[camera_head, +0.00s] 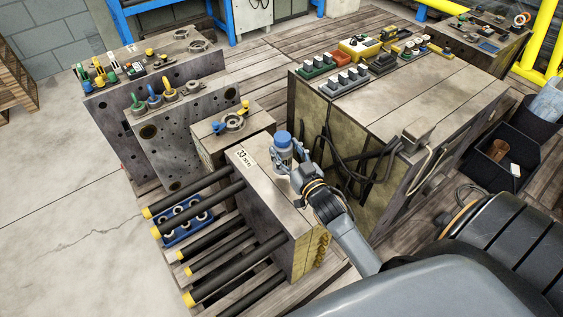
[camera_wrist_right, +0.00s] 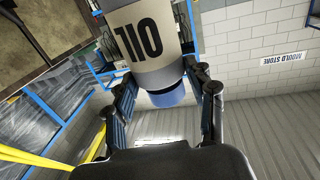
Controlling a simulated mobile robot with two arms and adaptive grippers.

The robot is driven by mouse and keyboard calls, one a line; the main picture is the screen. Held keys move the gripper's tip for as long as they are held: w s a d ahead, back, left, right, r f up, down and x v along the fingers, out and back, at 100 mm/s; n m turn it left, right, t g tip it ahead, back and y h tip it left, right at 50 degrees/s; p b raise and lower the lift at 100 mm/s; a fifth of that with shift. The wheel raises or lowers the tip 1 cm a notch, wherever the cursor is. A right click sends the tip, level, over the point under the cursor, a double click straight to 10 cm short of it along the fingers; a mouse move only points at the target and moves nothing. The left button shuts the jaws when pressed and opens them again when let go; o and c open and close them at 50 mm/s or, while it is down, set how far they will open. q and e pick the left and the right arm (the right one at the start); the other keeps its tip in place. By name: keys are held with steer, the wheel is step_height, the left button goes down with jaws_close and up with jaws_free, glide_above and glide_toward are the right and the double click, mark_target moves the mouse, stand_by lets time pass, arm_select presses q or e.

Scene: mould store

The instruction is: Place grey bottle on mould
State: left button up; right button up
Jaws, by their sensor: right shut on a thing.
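The grey bottle (camera_head: 284,158) has a blue cap and stands upright at the top of the mould block (camera_head: 282,208) with black rods and a "33" label. I cannot tell whether its base touches the mould. In the right wrist view the bottle (camera_wrist_right: 148,32) shows an "OIL" label, between the fingers. My right gripper (camera_head: 292,172) is shut on the bottle, reaching in from the right. It also shows in the right wrist view (camera_wrist_right: 165,95). My left gripper is not in view.
A smaller mould (camera_head: 232,137) with a ring stands just behind. A large block (camera_head: 400,100) with hoses and coloured parts stands to the right. Tall plates (camera_head: 190,130) with eyebolts stand at the left. Black rods (camera_head: 210,195) stick out left over a blue tray (camera_head: 187,222).

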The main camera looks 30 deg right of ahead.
mark_target(282, 173)
steer(key=shift+w+a+f, duration=0.25)
steer(key=shift+a+f, duration=0.1)
steer(key=shift+f, duration=0.2)
steer(key=f, duration=0.3)
steer(key=shift+w+a+f+b, duration=0.2)
steer(key=shift+f+b, duration=0.1)
steer(key=shift+b, duration=0.05)
steer(key=o, duration=1.2)
steer(key=shift+f, duration=0.1)
steer(key=shift+s, duration=0.15)
steer(key=s, duration=0.8)
steer(key=s+a, duration=0.1)
steer(key=s, duration=0.2)
steer(key=shift+s+r, duration=0.2)
steer(key=shift+s, duration=0.2)
